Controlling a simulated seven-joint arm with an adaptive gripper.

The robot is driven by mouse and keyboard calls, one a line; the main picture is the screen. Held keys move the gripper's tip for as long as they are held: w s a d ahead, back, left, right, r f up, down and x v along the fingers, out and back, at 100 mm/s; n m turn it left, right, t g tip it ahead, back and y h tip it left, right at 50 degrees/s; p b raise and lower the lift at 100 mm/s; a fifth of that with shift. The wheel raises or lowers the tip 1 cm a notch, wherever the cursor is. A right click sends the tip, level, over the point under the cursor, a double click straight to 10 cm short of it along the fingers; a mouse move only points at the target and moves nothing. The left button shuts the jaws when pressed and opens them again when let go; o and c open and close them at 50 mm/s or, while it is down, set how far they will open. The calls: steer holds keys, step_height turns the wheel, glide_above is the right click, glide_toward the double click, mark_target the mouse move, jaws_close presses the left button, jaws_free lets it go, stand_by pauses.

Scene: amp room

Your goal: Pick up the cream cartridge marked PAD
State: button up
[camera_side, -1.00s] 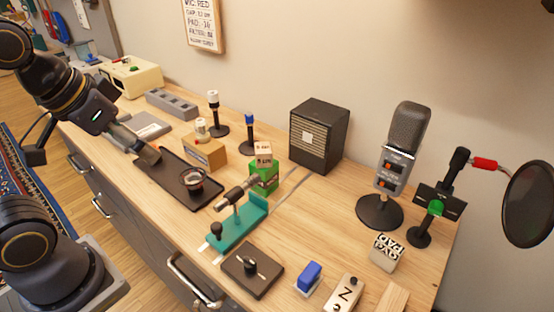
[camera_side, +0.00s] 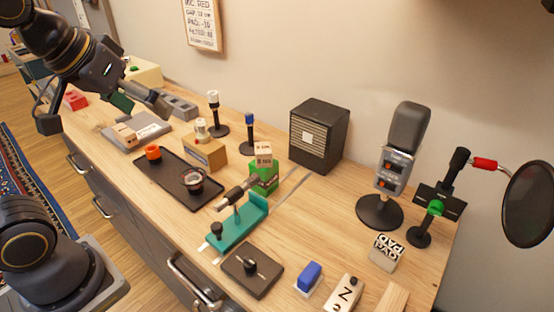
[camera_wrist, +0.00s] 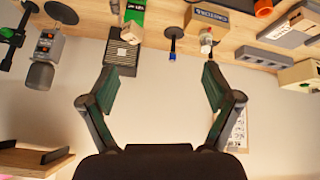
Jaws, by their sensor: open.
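A small block (camera_side: 387,252) with large dark lettering that seems to read PAD lies on the bench at the right, in front of the microphone. A cream block (camera_side: 263,153) with small dark marks sits on a green block (camera_side: 265,175) mid-bench; it also shows in the wrist view (camera_wrist: 131,32). Another pale block (camera_side: 124,135) lies on the grey plate at the left, its marks too small to read. My gripper (camera_side: 140,98) is raised over the bench's left end, far from the lettered block. In the wrist view my gripper (camera_wrist: 158,88) is open and empty, facing the wall.
A black tray (camera_side: 162,182) holds an orange piece (camera_side: 153,152) and a round dish. A wooden box (camera_side: 205,153), slim stands, a dark speaker (camera_side: 320,135), a teal fixture (camera_side: 240,224), a microphone (camera_side: 405,130) and a round dark screen (camera_side: 528,205) stand across the bench.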

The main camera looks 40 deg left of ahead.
steer(key=w+d+r, duration=0.3)
steer(key=w+r, duration=0.1)
steer(key=w, duration=0.4)
steer(key=m+g+h, duration=0.1)
steer(key=m+g, duration=0.1)
steer(key=m, duration=0.3)
glide_above(390, 243)
steer(key=s, duration=0.5)
step_height(390, 243, down, 16)
steer(key=x, duration=1)
steer(key=shift+w+a+f, duration=0.15)
steer(key=shift+a+f, duration=0.15)
steer(key=shift+f, duration=0.1)
steer(key=shift+s+x, duration=0.15)
steer(key=shift+x, duration=1.25)
steer(key=shift+s+x, duration=0.1)
steer(key=shift+x, duration=1.25)
steer(key=shift+f, duration=0.15)
steer(key=shift+c, duration=0.2)
